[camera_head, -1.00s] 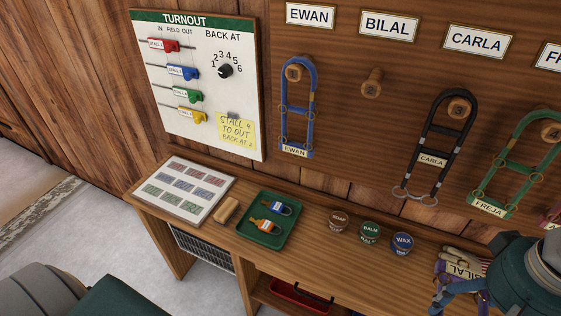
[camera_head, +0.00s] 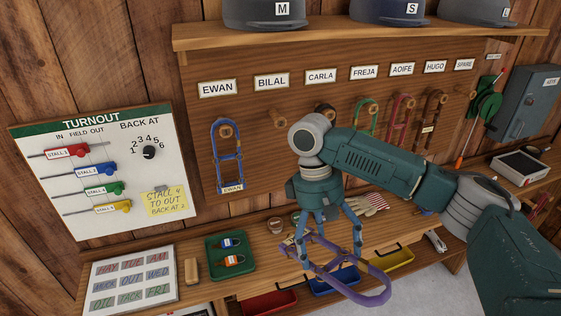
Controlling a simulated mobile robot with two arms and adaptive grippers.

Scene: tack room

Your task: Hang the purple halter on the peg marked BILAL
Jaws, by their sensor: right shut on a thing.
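The purple halter (camera_head: 374,298) hangs below my right gripper (camera_head: 330,252), which is shut on it. The halter is tilted, in front of the bench edge and over the drawers. The BILAL label (camera_head: 271,82) is on the wooden board, second from the left. Its bare peg (camera_head: 279,119) is below the label, up and left of my right gripper and apart from the halter. My left gripper is not in view.
A blue halter (camera_head: 228,157) hangs on the EWAN peg, left of the BILAL peg. My right arm partly hides the CARLA place. More halters hang to the right. A green tray (camera_head: 231,269), tins and gloves (camera_head: 372,203) are on the bench. Helmets stand on the shelf above.

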